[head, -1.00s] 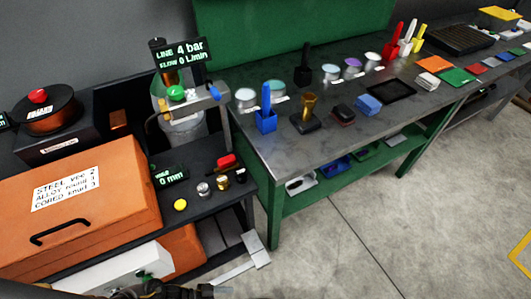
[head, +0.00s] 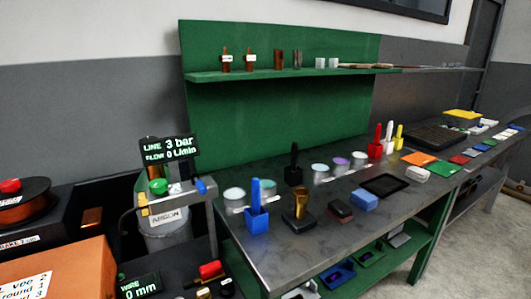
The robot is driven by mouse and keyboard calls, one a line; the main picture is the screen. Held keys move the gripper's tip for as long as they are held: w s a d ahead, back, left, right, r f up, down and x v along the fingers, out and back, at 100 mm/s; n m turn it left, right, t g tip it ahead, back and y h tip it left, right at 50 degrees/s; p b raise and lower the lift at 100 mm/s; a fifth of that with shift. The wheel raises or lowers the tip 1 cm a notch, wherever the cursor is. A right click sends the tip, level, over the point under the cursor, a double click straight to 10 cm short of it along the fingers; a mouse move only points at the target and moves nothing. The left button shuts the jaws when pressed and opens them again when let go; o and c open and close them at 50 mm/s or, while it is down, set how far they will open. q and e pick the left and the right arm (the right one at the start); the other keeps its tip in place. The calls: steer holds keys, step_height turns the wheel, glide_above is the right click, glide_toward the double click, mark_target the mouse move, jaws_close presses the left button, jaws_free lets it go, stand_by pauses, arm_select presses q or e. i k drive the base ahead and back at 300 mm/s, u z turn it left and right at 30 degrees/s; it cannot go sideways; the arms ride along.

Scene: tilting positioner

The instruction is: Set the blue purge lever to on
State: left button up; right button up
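A small blue lever (head: 200,186) sits at the right end of the bracket over the argon bottle (head: 167,222), at the left of the head view. It is small, and I cannot tell its exact setting. Left of it are a green knob (head: 158,186) and a yellow fitting. The display above (head: 169,149) reads LINE 3 bar, FLOW 0 L/min. Neither of my grippers is in view.
A green-legged bench (head: 285,255) to the right holds a blue cup with a blue tool (head: 256,220), a brass piece, lidded jars and coloured blocks. An orange case (head: 55,272) and a wire spool (head: 24,203) are at the left. A green shelf (head: 285,75) is behind.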

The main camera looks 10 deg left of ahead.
mark_target(201, 187)
steer(key=k, duration=1.3)
steer(key=z, duration=0.65)
steer(key=i, duration=0.5)
steer(key=z, duration=0.65)
steer(key=i, duration=0.7)
steer(key=u, duration=0.8)
steer(key=i, duration=0.4)
steer(key=u, duration=0.5)
